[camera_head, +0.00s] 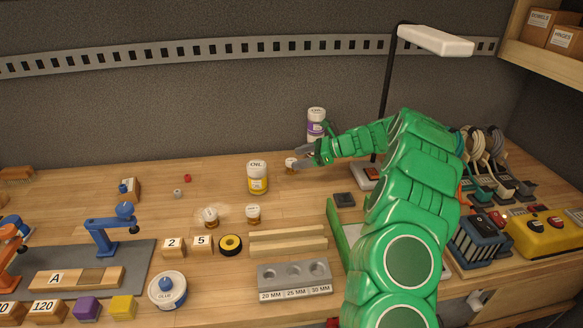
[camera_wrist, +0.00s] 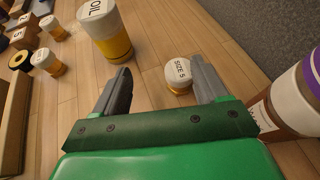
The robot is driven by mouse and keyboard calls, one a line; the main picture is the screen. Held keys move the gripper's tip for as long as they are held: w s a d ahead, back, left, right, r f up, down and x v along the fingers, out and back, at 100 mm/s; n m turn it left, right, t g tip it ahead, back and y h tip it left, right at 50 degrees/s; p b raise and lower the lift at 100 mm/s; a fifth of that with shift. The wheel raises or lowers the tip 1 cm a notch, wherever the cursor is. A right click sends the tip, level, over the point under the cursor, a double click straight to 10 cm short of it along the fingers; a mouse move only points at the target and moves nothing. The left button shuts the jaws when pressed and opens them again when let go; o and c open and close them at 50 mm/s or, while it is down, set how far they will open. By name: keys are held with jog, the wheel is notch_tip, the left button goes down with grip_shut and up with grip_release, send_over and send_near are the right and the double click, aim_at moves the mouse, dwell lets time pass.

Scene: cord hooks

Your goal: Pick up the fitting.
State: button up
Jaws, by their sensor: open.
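A small fitting with a white top reading "SIZE 5" and an amber body (camera_wrist: 179,76) stands on the bench in the wrist view. In the head view it (camera_head: 291,165) stands near the back, right of the oil bottle. My gripper (camera_wrist: 160,72) is open, with one grey finger to each side of the fitting's near end; the fitting is closer to the right finger. In the head view my gripper (camera_head: 305,155) reaches in from the right, beside the fitting. Whether a finger touches it I cannot tell.
The oil bottle (camera_head: 257,178) stands just left of the fitting. A purple-labelled bottle (camera_head: 316,124) stands close behind my gripper. Two similar white-topped amber pieces (camera_head: 210,217) (camera_head: 253,214) stand nearer the front. A lamp (camera_head: 435,40) rises behind my arm.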

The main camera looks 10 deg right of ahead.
aim_at(288, 163)
jog(key=shift+m+t, duration=0.4)
jog(key=shift+m, duration=0.3)
jog(key=w+d+f, duration=0.2)
jog(key=shift+w+d+f, duration=0.1)
jog(key=shift+d+f, duration=0.2)
jog(key=shift+d, duration=0.05)
jog(key=shift+s+a+x, duration=0.1)
jog(key=shift+s+x, duration=0.1)
jog(key=shift+x, duration=1.7)
jog(key=shift+s+a+x, duration=0.1)
jog(key=shift+s+x, duration=0.05)
jog(key=shift+x, duration=1.75)
jog(key=shift+r, duration=0.15)
jog(key=shift+c, duration=0.3)
jog(key=c, duration=1)
jog(key=shift+r, duration=0.15)
jog(key=shift+c, duration=0.2)
